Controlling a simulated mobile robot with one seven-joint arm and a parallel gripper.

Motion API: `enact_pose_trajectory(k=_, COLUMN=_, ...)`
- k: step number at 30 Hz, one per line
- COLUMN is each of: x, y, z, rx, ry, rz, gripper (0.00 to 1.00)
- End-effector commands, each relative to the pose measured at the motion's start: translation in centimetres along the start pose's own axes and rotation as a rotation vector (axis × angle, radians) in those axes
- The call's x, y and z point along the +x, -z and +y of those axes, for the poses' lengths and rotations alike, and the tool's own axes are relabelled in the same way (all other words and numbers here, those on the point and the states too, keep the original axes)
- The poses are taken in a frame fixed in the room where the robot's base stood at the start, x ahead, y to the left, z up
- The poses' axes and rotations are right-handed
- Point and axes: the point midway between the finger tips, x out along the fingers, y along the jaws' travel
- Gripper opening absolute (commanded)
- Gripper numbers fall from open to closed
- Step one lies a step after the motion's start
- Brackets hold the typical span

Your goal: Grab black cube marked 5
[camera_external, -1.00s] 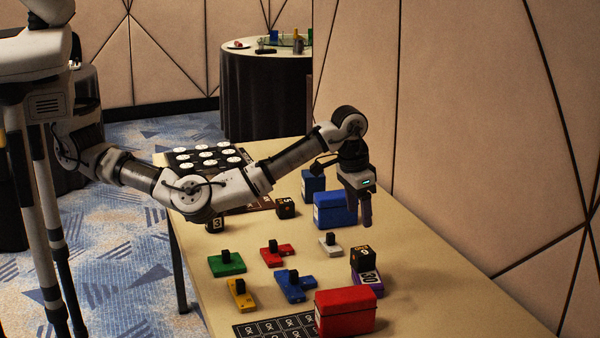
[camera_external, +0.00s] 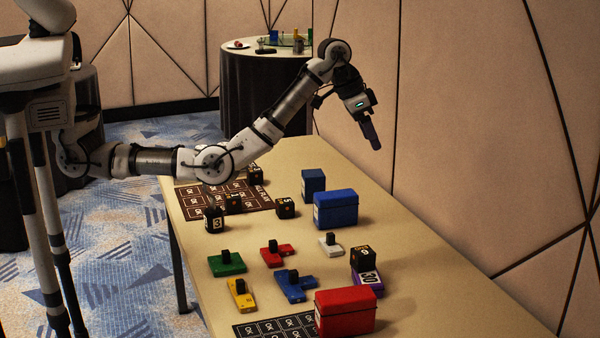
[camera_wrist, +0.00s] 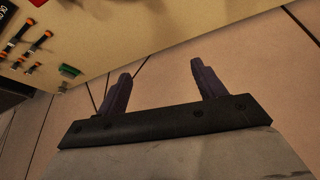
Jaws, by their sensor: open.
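A black cube (camera_external: 286,207) stands on the table left of the blue boxes; its small sideways mark looks like a 5. Other black cubes stand near it: one marked 3 (camera_external: 214,219), one that seems marked 1 (camera_external: 234,203), and one farther back (camera_external: 255,174) with an unclear mark. Another black cube (camera_external: 363,258) sits on a purple block marked 30. My gripper (camera_external: 374,146) is raised high, right of and well above the cubes, pointing down and tilted. In the wrist view its fingers (camera_wrist: 160,68) are apart with nothing between them. No cube is clear there.
Two blue boxes (camera_external: 335,209) stand right of the cube. A red box (camera_external: 346,312) and coloured blocks are nearer the front. A brown printed mat (camera_external: 193,197) lies at the back left. The wrist view shows orange-handled tools (camera_wrist: 41,41) and the table edge.

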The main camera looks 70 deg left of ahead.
Motion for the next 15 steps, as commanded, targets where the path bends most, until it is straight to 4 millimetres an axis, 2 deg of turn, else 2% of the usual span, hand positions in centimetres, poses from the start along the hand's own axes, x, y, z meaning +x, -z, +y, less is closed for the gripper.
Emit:
enact_pose_trajectory(k=1, x=-1.7, y=1.0, z=-2.5, rx=0.059, ry=0.007, rz=0.060, gripper=0.69)
enact_pose_trajectory(k=6, x=-7.0, y=2.5, z=-7.6, rx=0.348, ry=0.047, rz=0.190, gripper=0.69)
enact_pose_trajectory(k=8, x=-8.2, y=2.4, z=-9.1, rx=0.459, ry=0.070, rz=0.208, gripper=0.69)
enact_pose_trajectory(k=12, x=-9.2, y=1.0, z=-12.5, rx=0.721, ry=0.124, rz=0.186, gripper=0.69)
enact_pose_trajectory(k=15, x=-8.5, y=-1.0, z=-15.1, rx=0.899, ry=0.143, rz=0.116, gripper=0.69)
